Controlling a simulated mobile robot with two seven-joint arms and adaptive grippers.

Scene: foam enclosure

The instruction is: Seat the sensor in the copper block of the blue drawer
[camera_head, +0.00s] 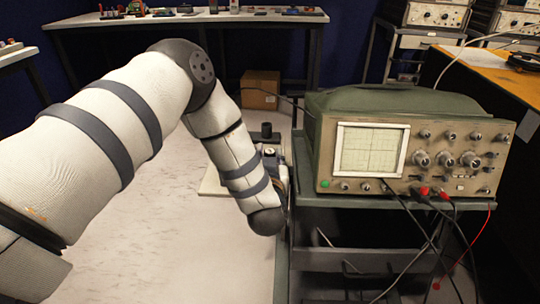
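The sensor, the copper block and the blue drawer cannot be made out in this view. My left arm comes in from the left, bends at the elbow and reaches down to a dark wrist joint beside the shelf under the oscilloscope. The fingers of my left gripper cannot be made out past the wrist, so their state is unclear. My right gripper is outside the picture.
A green-topped oscilloscope (416,150) stands on a dark cart (345,228), with cables hanging down its front. A small device with a black knob (266,130) is partly hidden behind my forearm. A cardboard box (260,90) sits under the back bench (270,19). The left floor is clear.

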